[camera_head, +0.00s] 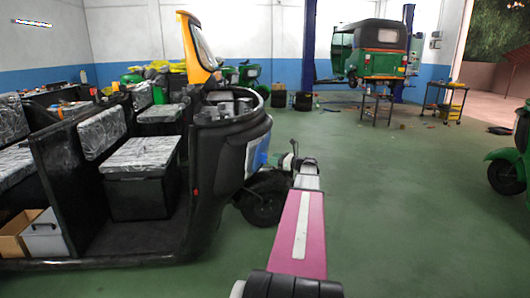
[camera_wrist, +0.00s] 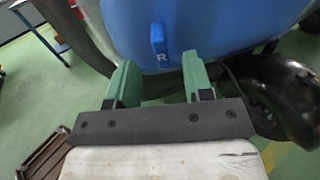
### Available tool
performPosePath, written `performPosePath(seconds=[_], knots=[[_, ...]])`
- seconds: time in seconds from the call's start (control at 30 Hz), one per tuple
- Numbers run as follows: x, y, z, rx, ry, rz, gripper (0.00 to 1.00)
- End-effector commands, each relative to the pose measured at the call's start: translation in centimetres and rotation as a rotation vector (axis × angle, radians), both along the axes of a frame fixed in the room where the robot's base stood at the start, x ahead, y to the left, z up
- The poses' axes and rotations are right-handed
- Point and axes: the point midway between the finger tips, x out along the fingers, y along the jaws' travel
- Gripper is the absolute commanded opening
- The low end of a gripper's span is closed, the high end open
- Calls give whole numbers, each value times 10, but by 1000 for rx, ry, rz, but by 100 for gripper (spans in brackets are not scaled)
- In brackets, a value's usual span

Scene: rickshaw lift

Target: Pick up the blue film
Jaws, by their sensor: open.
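The blue film (camera_head: 257,153) shows as a blue patch on the front of the black rickshaw (camera_head: 225,165) in the head view. In the wrist view a broad blue surface (camera_wrist: 215,28) fills the top, with a small raised blue piece (camera_wrist: 158,40) on it above a pale letter R. My gripper (camera_wrist: 160,76) is open, its two green fingers apart and nothing visible between them. The small blue piece lies ahead of the gap between the fingers. In the head view my gripper (camera_head: 291,160) is just right of the film. I cannot tell whether the fingers touch the surface.
The rickshaw's front wheel (camera_head: 263,205) is close beside my arm; a dark wheel (camera_wrist: 255,95) also shows at right in the wrist view. A green rickshaw (camera_head: 375,52) stands raised at the back. Open green floor (camera_head: 420,200) lies to the right.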

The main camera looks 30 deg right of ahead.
Motion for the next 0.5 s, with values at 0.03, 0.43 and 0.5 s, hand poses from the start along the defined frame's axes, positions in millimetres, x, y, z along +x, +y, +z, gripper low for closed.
performPosePath(seconds=[0.03, 0.43, 0.5], knots=[[4, 3, 2, 0, 0, 1, 47], [39, 29, 8, 0, 0, 1, 47], [38, 29, 8, 0, 0, 0, 47]])
